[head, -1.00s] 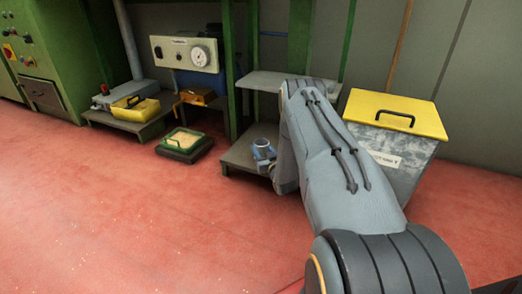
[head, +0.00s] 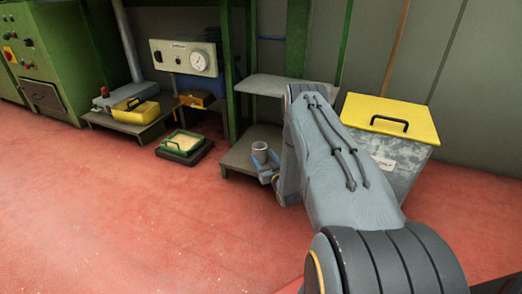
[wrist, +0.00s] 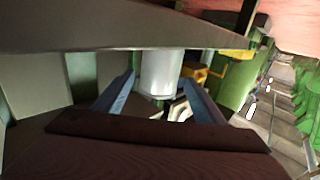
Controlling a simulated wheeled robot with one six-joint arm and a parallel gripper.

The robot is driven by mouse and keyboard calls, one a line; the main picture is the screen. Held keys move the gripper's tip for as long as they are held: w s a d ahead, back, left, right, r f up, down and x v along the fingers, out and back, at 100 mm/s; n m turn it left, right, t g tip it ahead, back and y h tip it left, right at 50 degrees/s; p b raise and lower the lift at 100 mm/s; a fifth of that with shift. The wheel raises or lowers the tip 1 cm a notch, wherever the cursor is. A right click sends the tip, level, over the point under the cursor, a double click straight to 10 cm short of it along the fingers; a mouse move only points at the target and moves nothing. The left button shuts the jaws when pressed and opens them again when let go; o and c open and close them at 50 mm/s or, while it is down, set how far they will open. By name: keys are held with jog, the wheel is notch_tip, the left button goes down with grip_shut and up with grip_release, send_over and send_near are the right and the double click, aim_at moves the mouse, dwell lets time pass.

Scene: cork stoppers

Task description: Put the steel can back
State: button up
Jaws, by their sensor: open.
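The steel can (head: 260,149) stands upright on a low dark platform (head: 240,156) under a grey shelf. My gripper (head: 266,160) is open just in front of the can, on the near side, with its blue fingers apart. In the wrist view the can (wrist: 160,73) shows pale and smooth between and beyond the two fingers (wrist: 158,100). The fingers do not appear to press on it.
The grey shelf (head: 270,86) hangs above the platform close over my gripper. A grey bin with a yellow lid (head: 393,118) stands to the right. The red floor in front is clear.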

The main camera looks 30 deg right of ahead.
jog(key=s+p, duration=0.1)
jog(key=s, duration=0.1)
jog(key=s+p, duration=0.1)
jog(key=s, duration=0.3)
jog(key=shift+s+a+p, duration=0.3)
jog(key=shift+a+p, duration=0.1)
